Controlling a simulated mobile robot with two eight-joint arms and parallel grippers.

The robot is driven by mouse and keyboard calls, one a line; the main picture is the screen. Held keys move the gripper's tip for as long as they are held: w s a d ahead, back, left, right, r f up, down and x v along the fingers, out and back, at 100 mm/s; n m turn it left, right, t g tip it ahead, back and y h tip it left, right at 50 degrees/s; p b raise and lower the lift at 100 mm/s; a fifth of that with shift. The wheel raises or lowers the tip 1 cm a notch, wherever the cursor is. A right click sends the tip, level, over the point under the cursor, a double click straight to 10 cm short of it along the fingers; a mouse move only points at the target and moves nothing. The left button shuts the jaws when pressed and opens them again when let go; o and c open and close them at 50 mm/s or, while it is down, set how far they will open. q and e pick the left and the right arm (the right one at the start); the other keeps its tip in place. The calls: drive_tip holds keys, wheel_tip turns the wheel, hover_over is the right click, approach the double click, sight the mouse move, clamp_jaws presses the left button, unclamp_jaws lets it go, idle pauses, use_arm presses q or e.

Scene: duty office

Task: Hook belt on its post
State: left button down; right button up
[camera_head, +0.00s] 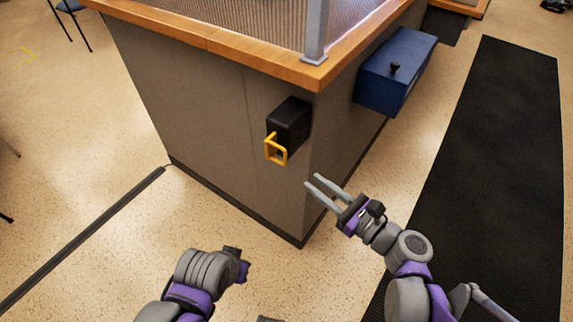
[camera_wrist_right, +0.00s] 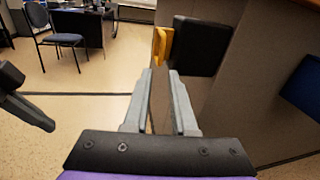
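A black belt box (camera_head: 289,122) is fixed to the grey counter side near its corner. A yellow loop (camera_head: 268,149), which looks like the belt's end, hangs at the box's front. In the right wrist view the loop (camera_wrist_right: 158,47) shows edge-on beside the black box (camera_wrist_right: 201,47). My right gripper (camera_head: 311,183) is open and empty, right of and below the loop and apart from it. Its two fingers (camera_wrist_right: 161,73) point toward the loop in the wrist view. My left gripper (camera_head: 238,262) is low in front of the counter; its fingers cannot be made out. I cannot identify a receiving post.
The counter has a wooden top edge (camera_head: 215,43) and a grey upright (camera_head: 317,30). A blue box (camera_head: 396,72) juts from its right side. A black mat (camera_head: 485,150) lies on the right. A dark floor strip (camera_head: 85,240) runs left. Open floor lies left.

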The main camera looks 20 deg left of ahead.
sight(286, 159)
drive_tip(key=shift+m, duration=0.3)
drive_tip(key=x, duration=1.1)
drive_tip(key=shift+r+b, duration=0.4)
clamp_jaws()
idle(0.6)
